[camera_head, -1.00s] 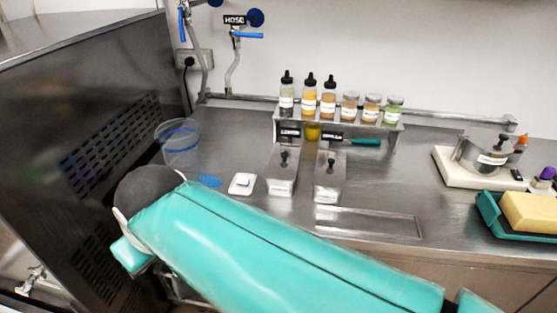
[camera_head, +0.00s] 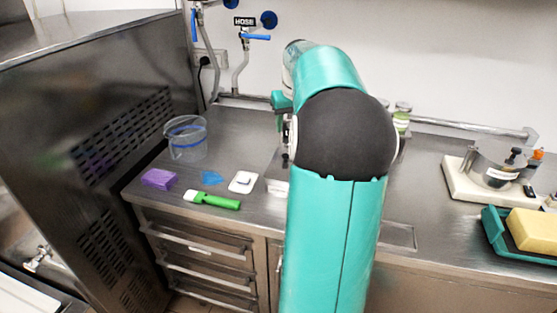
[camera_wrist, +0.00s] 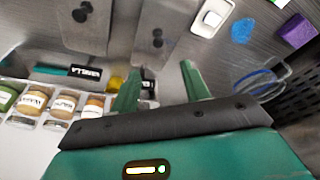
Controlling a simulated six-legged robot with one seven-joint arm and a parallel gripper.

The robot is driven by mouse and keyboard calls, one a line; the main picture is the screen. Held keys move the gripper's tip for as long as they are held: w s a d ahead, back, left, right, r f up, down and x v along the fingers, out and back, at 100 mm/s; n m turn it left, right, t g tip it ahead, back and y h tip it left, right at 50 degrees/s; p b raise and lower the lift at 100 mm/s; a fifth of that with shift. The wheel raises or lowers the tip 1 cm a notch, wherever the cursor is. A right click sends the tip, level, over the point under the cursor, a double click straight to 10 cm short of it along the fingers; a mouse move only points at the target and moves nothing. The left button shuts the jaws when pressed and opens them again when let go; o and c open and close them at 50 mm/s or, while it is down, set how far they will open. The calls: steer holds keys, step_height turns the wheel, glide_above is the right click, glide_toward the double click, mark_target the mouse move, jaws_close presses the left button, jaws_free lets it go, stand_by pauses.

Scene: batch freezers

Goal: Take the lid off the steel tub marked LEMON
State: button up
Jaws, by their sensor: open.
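Two lidded steel tubs with black knobs show upside down in the wrist view. The right one (camera_wrist: 152,58), which matches the tub behind the LEMON-looking sign in the earlier head view, has its lid on with a black knob (camera_wrist: 157,38) on top. The left tub (camera_wrist: 84,40) is by a sign (camera_wrist: 85,72) that seems to read VANILLA. My gripper (camera_wrist: 160,72) is open and empty, its fingertips apart and short of the right tub's knob in the picture. In the head view my arm hides most of both tubs; only a sliver of the left tub (camera_head: 276,172) shows.
A clear bucket (camera_head: 187,140), purple sponge (camera_head: 159,179), green-handled tool (camera_head: 213,201), blue cloth (camera_head: 211,177) and white dish (camera_head: 243,182) lie left. Jars (camera_wrist: 62,104) stand on a rack. A steel pot (camera_head: 492,168) and teal tray (camera_head: 497,240) are at right.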

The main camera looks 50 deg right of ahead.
glide_above(285, 155)
steer(key=s+a, duration=0.1)
steer(key=s, duration=0.1)
steer(key=x, duration=0.5)
steer(key=s+a+x, duration=0.1)
steer(key=x, duration=0.1)
steer(key=shift+a+f, duration=0.1)
steer(key=shift+f, duration=0.35)
steer(key=shift+s+f, duration=0.1)
steer(key=shift+f, duration=0.25)
steer(key=x, duration=0.4)
steer(key=shift+w+d+f, duration=0.2)
steer(key=shift+d+f, duration=0.1)
steer(key=shift+d, duration=0.05)
jaws_close()
